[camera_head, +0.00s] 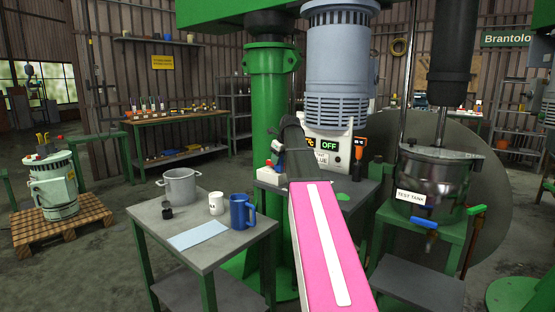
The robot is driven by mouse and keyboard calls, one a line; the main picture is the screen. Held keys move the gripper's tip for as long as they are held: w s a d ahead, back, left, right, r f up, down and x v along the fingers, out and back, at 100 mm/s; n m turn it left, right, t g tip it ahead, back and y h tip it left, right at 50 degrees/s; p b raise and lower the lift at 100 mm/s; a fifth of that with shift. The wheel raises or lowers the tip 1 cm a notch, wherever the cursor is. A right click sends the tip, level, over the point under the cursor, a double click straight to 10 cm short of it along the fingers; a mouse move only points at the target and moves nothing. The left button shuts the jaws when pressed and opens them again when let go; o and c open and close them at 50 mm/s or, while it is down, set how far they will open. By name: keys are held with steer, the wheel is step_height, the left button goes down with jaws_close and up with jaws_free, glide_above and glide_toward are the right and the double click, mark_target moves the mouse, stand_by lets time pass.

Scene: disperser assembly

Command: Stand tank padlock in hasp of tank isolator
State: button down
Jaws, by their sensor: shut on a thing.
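My gripper (277,152) is at the far end of my pink arm, in front of the green column and beside a pale control box (343,150) with a green-lit "OFF" sign. Its fingers are small and dark here, and what they hold is too small and hidden to make out. I cannot pick out the padlock. A small white block with a red part (268,172) sits just below my gripper at the left edge of the grey bench; I cannot tell whether it is the tank isolator. No hasp can be made out. The steel tank (432,186) labelled "TEST TANK" stands on the right.
A grey table (207,257) at front left bears a pot (180,186), a white mug (216,204), a blue mug (242,212) and a light blue sheet (198,236). The green column (268,100) and grey motor (337,60) rise behind my arm.

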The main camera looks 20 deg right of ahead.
steer(key=c, duration=0.9)
jaws_free()
steer(key=v, duration=1)
steer(key=shift+s+d+r, duration=0.1)
steer(key=shift+s+r, duration=0.1)
steer(key=shift+r, duration=0.15)
